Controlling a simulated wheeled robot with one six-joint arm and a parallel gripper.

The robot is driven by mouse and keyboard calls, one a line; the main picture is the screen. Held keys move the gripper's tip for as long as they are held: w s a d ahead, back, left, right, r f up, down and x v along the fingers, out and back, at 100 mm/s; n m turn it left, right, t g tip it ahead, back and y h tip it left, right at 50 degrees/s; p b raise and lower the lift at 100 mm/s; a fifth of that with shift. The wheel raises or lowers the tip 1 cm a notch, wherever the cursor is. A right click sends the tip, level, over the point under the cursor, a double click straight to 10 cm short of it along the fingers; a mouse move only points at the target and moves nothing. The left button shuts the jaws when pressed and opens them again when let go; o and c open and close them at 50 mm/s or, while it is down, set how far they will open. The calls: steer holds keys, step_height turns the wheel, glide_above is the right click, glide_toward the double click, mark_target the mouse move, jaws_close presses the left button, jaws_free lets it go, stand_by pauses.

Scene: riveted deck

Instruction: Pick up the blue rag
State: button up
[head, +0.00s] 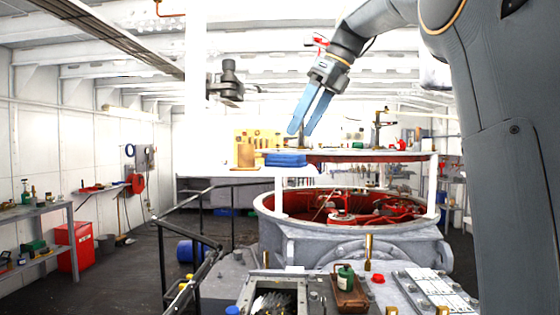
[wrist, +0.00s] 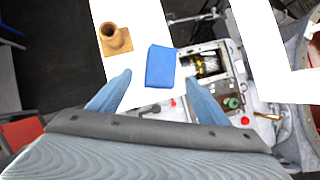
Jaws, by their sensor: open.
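The blue rag (head: 286,160) is a flat, folded blue piece at the near left end of a white raised surface (head: 330,152). In the wrist view the rag (wrist: 160,66) is a blue rectangle on a white strip, between and just beyond my fingertips. My gripper (head: 300,131) has two blue fingers, spread apart and empty, pointing down above the rag with a visible gap. The fingers also show in the wrist view (wrist: 157,80).
A tan fitting (wrist: 114,39) stands left of the rag.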

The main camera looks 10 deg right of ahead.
steer(key=shift+p+x, duration=0.65)
steer(key=shift+x, duration=3.3)
steer(key=shift+r, duration=0.1)
steer(key=c, duration=1.2)
steer(key=shift+c, duration=0.2)
step_height(320, 180, up, 28)
steer(key=p, duration=1.2)
steer(key=shift+p, duration=0.3)
